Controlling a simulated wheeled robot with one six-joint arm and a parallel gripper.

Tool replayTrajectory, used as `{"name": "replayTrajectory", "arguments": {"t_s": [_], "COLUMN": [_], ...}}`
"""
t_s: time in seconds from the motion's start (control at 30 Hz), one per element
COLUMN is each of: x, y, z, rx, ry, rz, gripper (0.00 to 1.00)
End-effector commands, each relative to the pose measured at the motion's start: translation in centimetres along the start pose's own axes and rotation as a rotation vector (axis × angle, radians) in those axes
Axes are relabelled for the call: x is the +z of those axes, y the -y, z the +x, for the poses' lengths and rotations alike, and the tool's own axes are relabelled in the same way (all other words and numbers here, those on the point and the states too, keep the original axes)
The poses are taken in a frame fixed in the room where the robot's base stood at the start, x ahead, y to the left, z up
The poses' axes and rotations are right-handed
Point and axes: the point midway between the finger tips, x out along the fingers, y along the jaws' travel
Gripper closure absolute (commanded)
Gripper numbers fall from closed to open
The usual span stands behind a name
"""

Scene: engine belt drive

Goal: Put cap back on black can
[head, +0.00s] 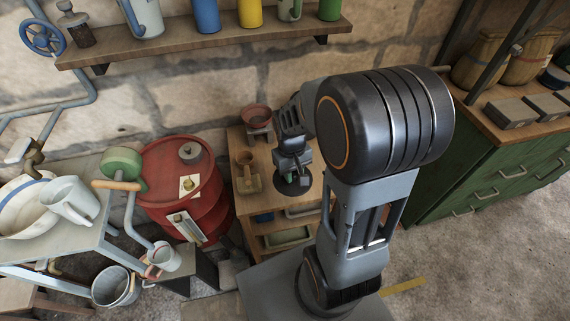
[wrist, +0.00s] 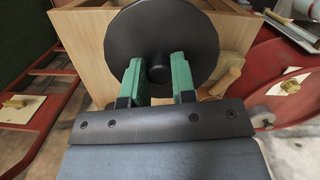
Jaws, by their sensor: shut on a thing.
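My gripper (head: 291,170) is over the small wooden cabinet in the head view. In the wrist view, its green fingers (wrist: 157,70) are shut on the central knob of a round black cap (wrist: 160,28). The cap is a wide flat disc, and its face fills the upper middle of the wrist view. In the head view the cap (head: 284,187) shows as a dark disc under the fingers, above the cabinet top. I cannot make out the black can; if it is under the cap, the cap hides it. I cannot tell whether the cap touches anything below.
The wooden cabinet (head: 243,202) also holds a reddish bowl on a stand (head: 257,118) and a brown wooden item (head: 246,172). A red barrel (head: 160,178) stands to the left. A shelf (head: 215,39) with bottles hangs above. A green drawer cabinet (head: 470,160) stands right.

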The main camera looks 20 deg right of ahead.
Motion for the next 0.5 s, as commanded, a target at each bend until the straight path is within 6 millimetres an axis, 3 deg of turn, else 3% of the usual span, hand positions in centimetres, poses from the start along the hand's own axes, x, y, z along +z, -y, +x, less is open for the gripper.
{"name": "replayTrajectory", "arguments": {"t_s": [0.3, 0.5], "x": [-7.7, -10.5], "y": [-2.5, -3.3], "z": [2.6, 5.7], "rx": [0.000, 0.000], "ry": [0.004, 0.004], "rz": [-0.005, -0.005], "gripper": [0.97, 0.97]}}
